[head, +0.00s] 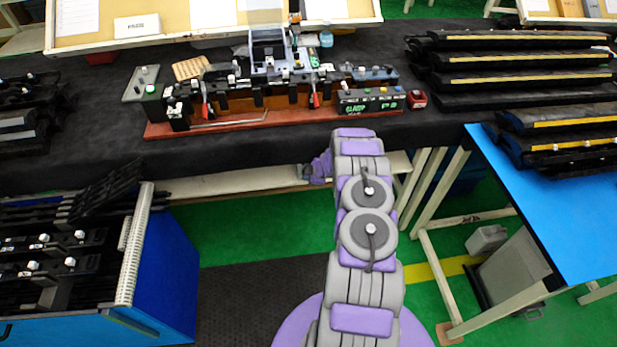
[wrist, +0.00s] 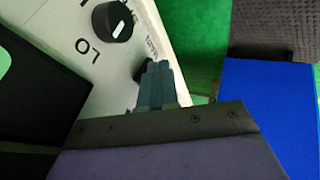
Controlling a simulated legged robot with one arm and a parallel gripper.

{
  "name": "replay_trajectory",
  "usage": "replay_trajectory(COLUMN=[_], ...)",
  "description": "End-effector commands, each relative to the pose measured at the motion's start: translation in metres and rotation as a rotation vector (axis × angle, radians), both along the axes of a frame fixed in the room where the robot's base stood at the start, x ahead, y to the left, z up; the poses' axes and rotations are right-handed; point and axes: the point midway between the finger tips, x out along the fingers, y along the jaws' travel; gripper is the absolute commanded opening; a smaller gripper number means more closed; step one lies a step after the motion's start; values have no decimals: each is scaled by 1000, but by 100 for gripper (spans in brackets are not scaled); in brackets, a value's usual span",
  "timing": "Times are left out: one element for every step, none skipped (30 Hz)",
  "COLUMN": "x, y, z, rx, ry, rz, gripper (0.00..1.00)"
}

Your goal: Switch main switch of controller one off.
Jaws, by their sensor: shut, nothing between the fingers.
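In the wrist view, a cream panel (wrist: 75,30) with a black rotary knob (wrist: 113,20) bearing a white line sits at upper left. Printed letters, including "LO", show beside the knob. My gripper (wrist: 157,72) is shut and empty, its fingertips over the panel's right edge, below and right of the knob. A dark shape beside the fingers is partly hidden by them; I cannot tell what it is, or whether they touch it. In the head view, my gripper (head: 305,172) is low at the table's front edge, mostly behind my arm. I cannot tell which panel is controller one.
The dark-covered table (head: 240,150) carries a red-based clip fixture (head: 250,120), a black button box (head: 370,103) and stacked black trims (head: 520,65). A blue cart (head: 165,265) stands at lower left, a blue table (head: 560,205) at right.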

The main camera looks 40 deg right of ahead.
Motion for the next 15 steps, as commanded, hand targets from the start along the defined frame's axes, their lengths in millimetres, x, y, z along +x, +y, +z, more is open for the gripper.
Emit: replay_trajectory(x=[0, 1, 2, 4, 4, 4, 4, 4, 4, 4, 4, 4, 4, 4, 4], y=[0, 0, 0, 0, -1, -2, -1, -1, -1, -1, -1, -1, -1, -2, -2], z=[0, 0, 0, -1, -1, -1, -1, -1, -1, -1, -1, 0, 0, 1, 2], rx=[0, 0, 0, 0, -1, -1, 0, 0, 0, 0, 0, 0, 0, 0, 0], ry=[0, -1, -1, -1, -3, -2, -3, -3, -3, -3, -3, -3, -3, -3, -3], rz=[0, 1, 3, 3, 2, 0, 1, 1, 1, 1, 1, 1, 1, 1, 1], gripper=[0, 0, 0, 0, 0, 0, 0, 0, 0, 0, 0, 0, 0, 0, 0])
